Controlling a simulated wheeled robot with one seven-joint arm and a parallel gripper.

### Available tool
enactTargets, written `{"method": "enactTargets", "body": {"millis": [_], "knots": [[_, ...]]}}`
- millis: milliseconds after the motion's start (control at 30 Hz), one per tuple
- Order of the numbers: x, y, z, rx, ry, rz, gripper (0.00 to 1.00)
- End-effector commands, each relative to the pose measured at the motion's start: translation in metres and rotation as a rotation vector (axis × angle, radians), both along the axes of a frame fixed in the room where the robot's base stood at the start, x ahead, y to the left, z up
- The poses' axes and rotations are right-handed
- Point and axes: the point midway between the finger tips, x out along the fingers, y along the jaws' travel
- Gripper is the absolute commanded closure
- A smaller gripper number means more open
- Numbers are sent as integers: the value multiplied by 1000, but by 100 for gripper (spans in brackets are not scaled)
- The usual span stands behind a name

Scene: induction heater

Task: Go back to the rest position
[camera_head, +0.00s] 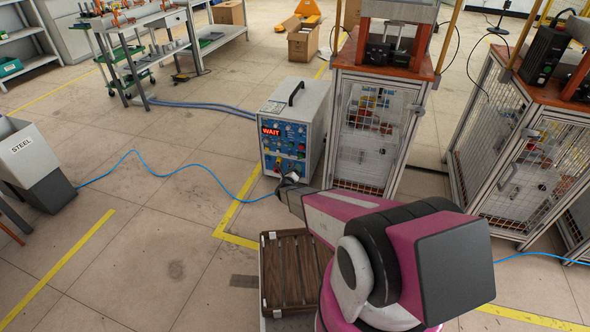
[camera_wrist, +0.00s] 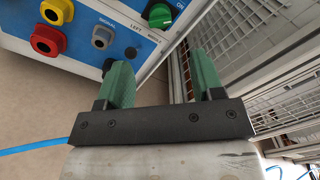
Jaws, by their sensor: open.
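My gripper (camera_wrist: 161,78) is open in the wrist view, with its two green fingers apart and nothing held between them. In the head view my gripper (camera_head: 288,180) is small and partly hidden at the end of my magenta arm, close to the lower front of the induction heater (camera_head: 311,107). The heater is a white box with a blue panel and a red "WAIT" display (camera_head: 271,131). In the wrist view its panel (camera_wrist: 88,20) fills the upper left, with yellow, red and grey sockets and a green knob (camera_wrist: 160,15).
Wire-mesh cabinets (camera_head: 366,135) stand right of the heater. A blue cable (camera_head: 170,168) runs from a "STEEL" bin (camera_head: 28,150) toward my gripper. Open floor lies at the left.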

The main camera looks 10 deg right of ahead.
Motion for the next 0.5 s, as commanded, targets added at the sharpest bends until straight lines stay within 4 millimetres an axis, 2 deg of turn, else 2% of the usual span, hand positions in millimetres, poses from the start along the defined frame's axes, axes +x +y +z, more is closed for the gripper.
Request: {"method": "enactTargets", "body": {"millis": [333,433,500], "knots": [[0,0,2,-4,5,4,39],[0,1,12,-31,40,34,39],[-1,3,26,-75,90,78,39]]}}
